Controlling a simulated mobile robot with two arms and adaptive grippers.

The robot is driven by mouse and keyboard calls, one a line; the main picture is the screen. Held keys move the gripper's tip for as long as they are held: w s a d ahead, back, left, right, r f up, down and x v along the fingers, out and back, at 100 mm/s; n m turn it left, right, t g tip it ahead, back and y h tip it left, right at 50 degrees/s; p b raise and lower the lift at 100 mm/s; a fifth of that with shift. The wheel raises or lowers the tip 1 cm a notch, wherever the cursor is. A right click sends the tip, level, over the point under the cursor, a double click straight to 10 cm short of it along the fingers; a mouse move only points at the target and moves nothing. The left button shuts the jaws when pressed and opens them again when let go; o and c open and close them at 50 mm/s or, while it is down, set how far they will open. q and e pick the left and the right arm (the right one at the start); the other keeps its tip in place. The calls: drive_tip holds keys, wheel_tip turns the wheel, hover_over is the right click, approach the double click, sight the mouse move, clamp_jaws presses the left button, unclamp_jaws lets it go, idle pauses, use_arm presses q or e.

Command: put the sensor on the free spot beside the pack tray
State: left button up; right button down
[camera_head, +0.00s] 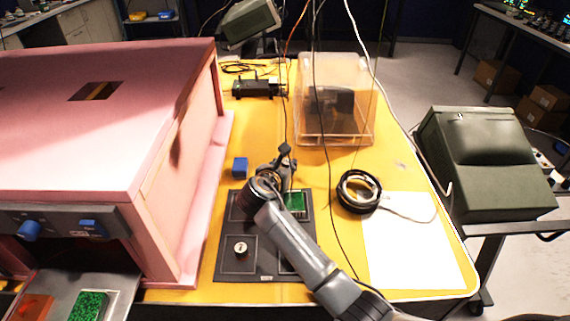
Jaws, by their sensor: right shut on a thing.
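The black tray (228,221) lies on the yellow table top, marked into square compartments. A green board (295,202) lies in its upper right compartment and a small round metallic piece (240,248) in the lower left one. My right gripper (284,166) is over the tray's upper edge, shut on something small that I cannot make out. My own wrist and arm hide part of the tray. A small blue block (239,167) stands just beyond the tray's upper left edge, apart from the gripper. I cannot tell which thing is the sensor. My left gripper is not in view.
A pink foam enclosure (180,150) fills the left. A clear box (335,105) stands at the back, a black ring with a cable (358,192) and a white sheet (412,250) at right. Thin cables hang over the table.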

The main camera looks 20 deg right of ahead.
drive_tip(key=c, duration=1.1)
unclamp_jaws()
drive_tip(key=shift+f, duration=0.1)
drive_tip(key=shift+o, duration=0.2)
drive_tip(key=v, duration=1.2)
